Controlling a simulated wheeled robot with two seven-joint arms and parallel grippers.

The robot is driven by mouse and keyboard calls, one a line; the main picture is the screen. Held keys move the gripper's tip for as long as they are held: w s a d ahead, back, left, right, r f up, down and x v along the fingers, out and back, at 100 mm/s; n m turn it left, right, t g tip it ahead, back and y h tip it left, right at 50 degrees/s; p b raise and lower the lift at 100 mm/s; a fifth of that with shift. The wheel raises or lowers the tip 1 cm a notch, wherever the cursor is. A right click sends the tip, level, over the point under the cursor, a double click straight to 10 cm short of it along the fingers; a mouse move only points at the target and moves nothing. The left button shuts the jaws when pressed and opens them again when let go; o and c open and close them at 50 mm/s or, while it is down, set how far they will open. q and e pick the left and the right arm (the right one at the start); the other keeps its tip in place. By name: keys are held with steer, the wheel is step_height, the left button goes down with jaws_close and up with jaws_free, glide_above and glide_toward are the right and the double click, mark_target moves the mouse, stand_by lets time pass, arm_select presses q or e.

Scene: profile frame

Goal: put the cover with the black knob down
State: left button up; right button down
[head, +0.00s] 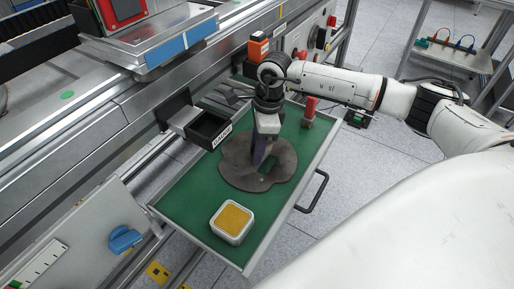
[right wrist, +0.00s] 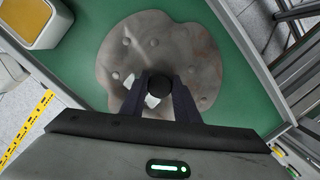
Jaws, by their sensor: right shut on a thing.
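The cover (head: 236,165) is a flat, dark grey plate with an irregular outline and an opening. It is over the green drawer surface (head: 190,195). In the right wrist view the cover (right wrist: 185,45) looks mottled grey, with its black knob (right wrist: 154,84) between the fingertips. My right gripper (head: 261,158) points down at the cover and is shut on the knob; its fingers also show in the right wrist view (right wrist: 155,92). I cannot tell whether the cover touches the green surface or hangs slightly above it. My left gripper is not in view.
A white box with a yellow top (head: 232,222) stands near the front of the drawer. A black labelled bin (head: 208,129) and a red item (head: 310,108) lie farther back. The drawer's raised rim and black handle (head: 315,192) border the right side. Green space is free left of the cover.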

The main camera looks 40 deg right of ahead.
steer(key=shift+w, duration=0.1)
steer(key=shift+f, duration=0.1)
steer(key=c, duration=1.4)
jaws_free()
steer(key=shift+o, duration=0.2)
step_height(320, 180, up, 12)
steer(key=s+d+p, duration=0.1)
steer(key=shift+d+p, duration=0.3)
steer(key=shift+p, duration=0.1)
